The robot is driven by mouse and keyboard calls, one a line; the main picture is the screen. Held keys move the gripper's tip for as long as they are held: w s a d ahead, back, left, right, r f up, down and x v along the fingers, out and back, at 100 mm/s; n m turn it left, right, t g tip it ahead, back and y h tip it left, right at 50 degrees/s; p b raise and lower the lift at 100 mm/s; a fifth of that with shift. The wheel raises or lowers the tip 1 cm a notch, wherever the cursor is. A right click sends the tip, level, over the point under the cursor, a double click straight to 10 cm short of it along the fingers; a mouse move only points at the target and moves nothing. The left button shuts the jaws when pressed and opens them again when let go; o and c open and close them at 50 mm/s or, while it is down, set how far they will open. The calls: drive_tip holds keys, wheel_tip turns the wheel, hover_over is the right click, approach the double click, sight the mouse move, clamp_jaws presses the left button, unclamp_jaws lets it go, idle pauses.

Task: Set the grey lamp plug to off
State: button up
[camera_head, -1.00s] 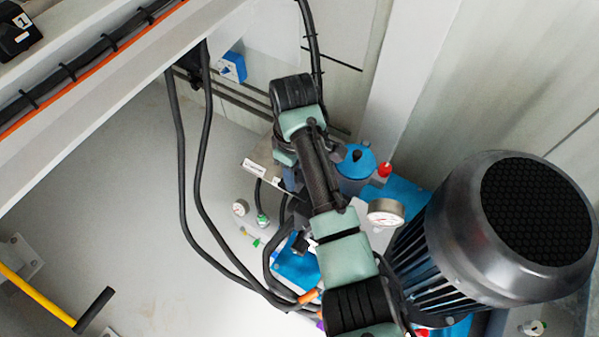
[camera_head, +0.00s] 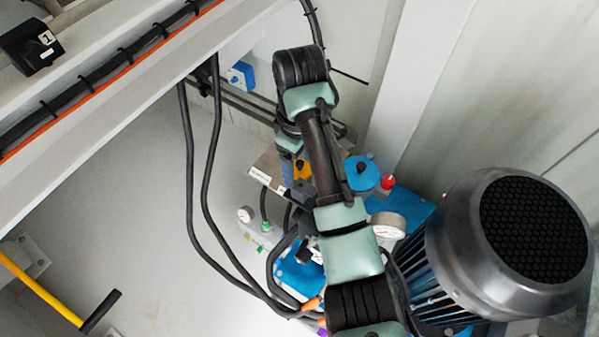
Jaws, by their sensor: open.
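I cannot make out the grey lamp plug for certain in the head view. My own green and black arm (camera_head: 322,160) runs up the middle of the picture and bends at a black joint near the top. It hides part of the pump equipment behind it. My gripper is not clearly visible; the far end of the arm is hidden behind its nearer links.
A large dark motor (camera_head: 510,240) stands at the right. A blue cap (camera_head: 362,174), a red knob (camera_head: 388,183) and a white gauge (camera_head: 388,226) are close to my arm. Black cables (camera_head: 188,160) hang at left. A blue box (camera_head: 242,75) is on the wall. A yellow bar (camera_head: 40,290) is lower left.

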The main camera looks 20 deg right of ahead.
sight(299, 185)
wheel_tip(299, 185, up, 5)
drive_tip(key=p, duration=0.3)
idle(0.4)
